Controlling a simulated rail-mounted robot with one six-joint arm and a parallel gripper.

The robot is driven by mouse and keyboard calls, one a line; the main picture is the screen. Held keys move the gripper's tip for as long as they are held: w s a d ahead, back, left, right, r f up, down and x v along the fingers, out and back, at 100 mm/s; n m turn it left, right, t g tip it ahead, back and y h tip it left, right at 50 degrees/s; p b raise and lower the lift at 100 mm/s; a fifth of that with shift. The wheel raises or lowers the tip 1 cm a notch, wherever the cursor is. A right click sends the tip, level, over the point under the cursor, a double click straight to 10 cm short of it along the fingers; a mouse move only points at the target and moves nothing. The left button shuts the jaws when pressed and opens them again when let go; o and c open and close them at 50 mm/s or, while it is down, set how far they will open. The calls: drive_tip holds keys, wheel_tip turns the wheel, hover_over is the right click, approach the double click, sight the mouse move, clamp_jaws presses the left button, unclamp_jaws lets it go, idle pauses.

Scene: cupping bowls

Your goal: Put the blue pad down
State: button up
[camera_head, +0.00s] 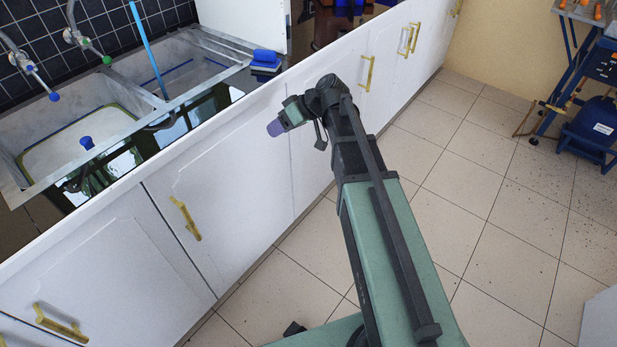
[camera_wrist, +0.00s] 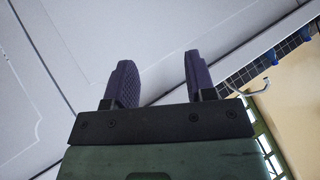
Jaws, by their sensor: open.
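A blue pad (camera_head: 265,57) rests on the counter at the right end of the sink, against a white upright panel. It looks like a small block, and its details are too small to tell. My gripper (camera_head: 276,127) is in front of the white cabinet doors, below the counter edge and apart from the pad. In the wrist view my gripper (camera_wrist: 160,78) has its two purple-grey fingers spread, with only white cabinet surface between them. The pad is not visible in the wrist view.
Cabinet handles (camera_head: 185,218) stick out. The tiled floor (camera_head: 480,180) is clear; a blue machine (camera_head: 592,125) stands far right.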

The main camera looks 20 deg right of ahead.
drive_tip(key=s+d+f+m+g+h, duration=0.1)
drive_tip(key=s+f+m+h, duration=0.2)
drive_tip(key=s, duration=0.6)
drive_tip(key=s+f+m+g+h, duration=0.2)
drive_tip(key=s+h, duration=0.4)
drive_tip(key=s, duration=0.4)
drive_tip(key=shift+s+d+f+m, duration=0.2)
drive_tip(key=shift+d+f+m, duration=0.2)
drive_tip(key=shift+m, duration=0.6)
drive_tip(key=shift+a, duration=0.1)
